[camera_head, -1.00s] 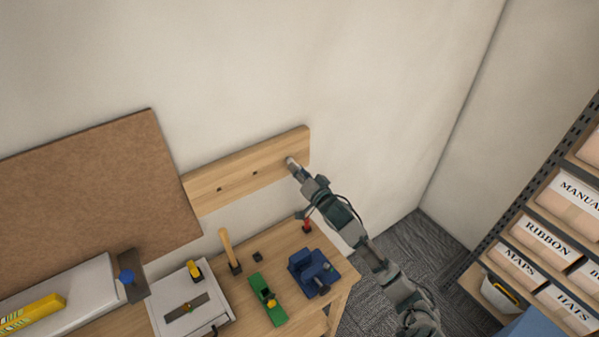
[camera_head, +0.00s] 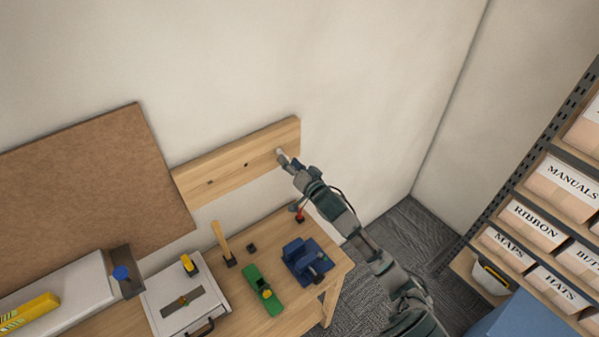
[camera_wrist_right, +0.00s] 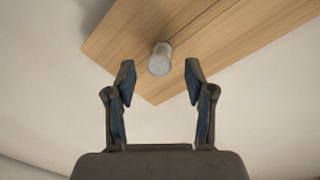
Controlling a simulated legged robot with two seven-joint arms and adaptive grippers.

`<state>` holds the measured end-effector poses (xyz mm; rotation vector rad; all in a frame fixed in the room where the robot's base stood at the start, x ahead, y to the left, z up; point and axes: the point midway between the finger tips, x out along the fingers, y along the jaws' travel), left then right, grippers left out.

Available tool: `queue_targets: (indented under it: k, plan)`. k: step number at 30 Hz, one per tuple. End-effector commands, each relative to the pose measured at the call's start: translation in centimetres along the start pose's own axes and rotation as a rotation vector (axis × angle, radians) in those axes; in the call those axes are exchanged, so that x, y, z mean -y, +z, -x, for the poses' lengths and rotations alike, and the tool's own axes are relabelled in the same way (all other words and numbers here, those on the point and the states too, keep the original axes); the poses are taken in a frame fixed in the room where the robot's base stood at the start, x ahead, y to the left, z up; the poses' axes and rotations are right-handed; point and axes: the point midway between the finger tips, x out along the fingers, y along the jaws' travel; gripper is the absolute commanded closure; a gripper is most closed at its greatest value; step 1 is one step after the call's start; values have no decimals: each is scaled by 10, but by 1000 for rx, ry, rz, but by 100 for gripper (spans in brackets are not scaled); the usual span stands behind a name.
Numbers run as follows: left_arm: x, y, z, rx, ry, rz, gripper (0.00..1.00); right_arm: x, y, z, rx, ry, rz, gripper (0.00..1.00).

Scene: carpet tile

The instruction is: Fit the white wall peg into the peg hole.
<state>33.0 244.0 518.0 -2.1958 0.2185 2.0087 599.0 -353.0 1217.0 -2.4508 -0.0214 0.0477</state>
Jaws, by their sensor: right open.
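The white wall peg (camera_head: 282,156) sticks out from the right end of the wooden board (camera_head: 228,176) on the wall. In the right wrist view the peg (camera_wrist_right: 159,60) shows as a pale round knob standing out from the board (camera_wrist_right: 205,35). My right gripper (camera_head: 291,162) is at the peg's outer end. In the wrist view the right gripper (camera_wrist_right: 159,78) is open, with one finger on each side of the peg and gaps to both. Two dark peg holes, a middle one (camera_head: 247,164) and a left one (camera_head: 209,182), are bare. My left gripper is not in view.
Below the board is a workbench holding a blue vise (camera_head: 304,260), a green plane (camera_head: 263,290), a wooden-handled tool (camera_head: 223,245) and a white case (camera_head: 185,303). A brown corkboard (camera_head: 80,190) hangs at left. Shelves with labelled boxes (camera_head: 535,222) stand at right.

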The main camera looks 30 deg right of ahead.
Motion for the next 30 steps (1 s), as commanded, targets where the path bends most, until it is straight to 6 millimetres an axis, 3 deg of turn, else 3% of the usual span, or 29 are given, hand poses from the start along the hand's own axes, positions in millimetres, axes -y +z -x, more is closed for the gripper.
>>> queue_targets:
  k: [6, 12, 18, 26, 30]
  plan:
    - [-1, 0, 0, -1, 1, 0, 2, -2, 2, 50, 3, 1, 0, 46]
    - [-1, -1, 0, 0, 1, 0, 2, -2, 2, 86, 3, 1, -1, 46]
    - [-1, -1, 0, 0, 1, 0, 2, -1, 1, 100, 1, 0, 0, 46]
    - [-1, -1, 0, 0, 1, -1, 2, -1, 0, 101, 1, 0, 0, 46]
    - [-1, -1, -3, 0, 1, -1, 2, -4, 3, 98, -19, -6, -4, 81]
